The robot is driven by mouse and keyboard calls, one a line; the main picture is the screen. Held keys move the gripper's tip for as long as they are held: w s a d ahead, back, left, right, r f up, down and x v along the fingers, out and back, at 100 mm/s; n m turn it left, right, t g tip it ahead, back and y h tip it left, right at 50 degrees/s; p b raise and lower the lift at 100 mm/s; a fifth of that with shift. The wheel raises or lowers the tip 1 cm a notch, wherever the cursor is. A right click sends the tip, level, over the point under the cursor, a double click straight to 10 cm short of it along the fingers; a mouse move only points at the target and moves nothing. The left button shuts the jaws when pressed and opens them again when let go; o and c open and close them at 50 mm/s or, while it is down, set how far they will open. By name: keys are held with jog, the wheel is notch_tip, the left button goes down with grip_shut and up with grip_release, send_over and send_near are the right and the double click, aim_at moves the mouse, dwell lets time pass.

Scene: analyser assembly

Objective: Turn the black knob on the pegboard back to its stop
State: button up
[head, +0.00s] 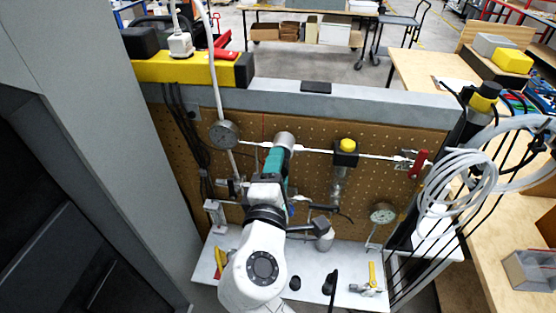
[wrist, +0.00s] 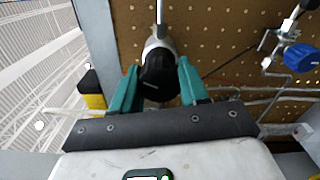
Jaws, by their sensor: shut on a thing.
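The black knob (wrist: 159,72) sits on a silver fitting on the pegboard, in the middle of the wrist view. My gripper (wrist: 158,88) has a teal finger on each side of the knob and is shut on it. In the head view my gripper (head: 272,165) reaches up to the pegboard (head: 310,172), and the knob is hidden behind it. A silver cylinder (head: 285,139) shows just above the fingers. I cannot read the knob's angle.
A round gauge (head: 223,134) is left of my gripper. A yellow-topped valve (head: 346,150) and a red lever (head: 418,163) are to the right. A blue knob (wrist: 301,57) shows in the wrist view. Coiled white tubing (head: 462,182) hangs at the far right.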

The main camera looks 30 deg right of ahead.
jog(key=shift+a+f+n, duration=0.1)
jog(key=shift+n, duration=2.2)
jog(key=o, duration=1.1)
jog(key=shift+c, duration=0.2)
jog(key=b+v, duration=0.2)
jog(key=v, duration=0.8)
jog(key=shift+s+a, duration=0.2)
jog(key=shift+s, duration=0.15)
